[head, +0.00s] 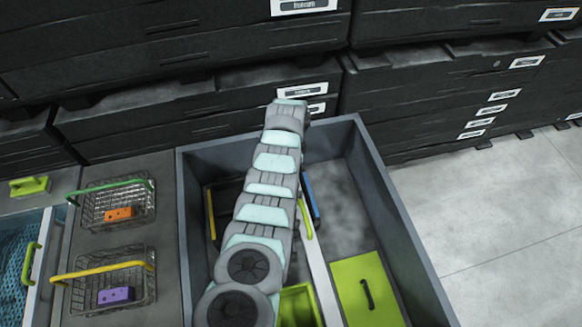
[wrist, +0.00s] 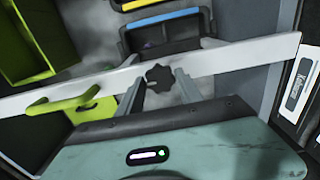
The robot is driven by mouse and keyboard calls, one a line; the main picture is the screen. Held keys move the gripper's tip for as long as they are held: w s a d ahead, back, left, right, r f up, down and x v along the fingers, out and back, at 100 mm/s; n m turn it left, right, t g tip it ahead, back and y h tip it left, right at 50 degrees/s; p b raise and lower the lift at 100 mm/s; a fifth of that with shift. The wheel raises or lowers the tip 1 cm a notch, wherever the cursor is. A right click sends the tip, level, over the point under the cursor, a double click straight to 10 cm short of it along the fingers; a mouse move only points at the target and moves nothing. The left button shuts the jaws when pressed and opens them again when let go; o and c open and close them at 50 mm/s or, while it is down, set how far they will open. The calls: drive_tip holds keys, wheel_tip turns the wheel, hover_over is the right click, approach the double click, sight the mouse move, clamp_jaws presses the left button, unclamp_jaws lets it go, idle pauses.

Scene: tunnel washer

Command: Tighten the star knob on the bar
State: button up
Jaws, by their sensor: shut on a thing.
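The black star knob (wrist: 159,77) sits at the middle of the white bar (wrist: 235,60) in the wrist view. My gripper (wrist: 160,79) is shut on the knob, with one grey finger on each side of it. The bar runs across the wrist view and has a green handle (wrist: 65,97) to the left of the knob. In the head view, part of the bar (head: 318,275) shows to the right of my arm. My arm hides the knob and my gripper there.
The bar spans a grey bin (head: 405,220). Inside are a blue-rimmed container (wrist: 165,35), a green box (wrist: 35,40) and a green lid (head: 365,290) with a black handle. Two wire baskets (head: 118,205) (head: 108,280) stand to the left. Black cases (head: 190,110) line the back.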

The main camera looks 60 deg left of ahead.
drive_tip(key=m+b, duration=0.1)
drive_tip(key=m, duration=0.3)
drive_tip(key=shift+f+m, duration=0.1)
drive_tip(key=shift+m, duration=0.2)
drive_tip(key=m+b, duration=0.2)
drive_tip(key=m, duration=0.2)
drive_tip(key=shift+m, duration=0.3)
drive_tip(key=m+b, duration=0.1)
drive_tip(key=m, duration=0.3)
drive_tip(key=shift+m, duration=0.3)
drive_tip(key=shift+m+b, duration=0.75)
drive_tip(key=shift+m, duration=1.35)
drive_tip(key=o, duration=1.4)
drive_tip(key=shift+c, duration=0.2)
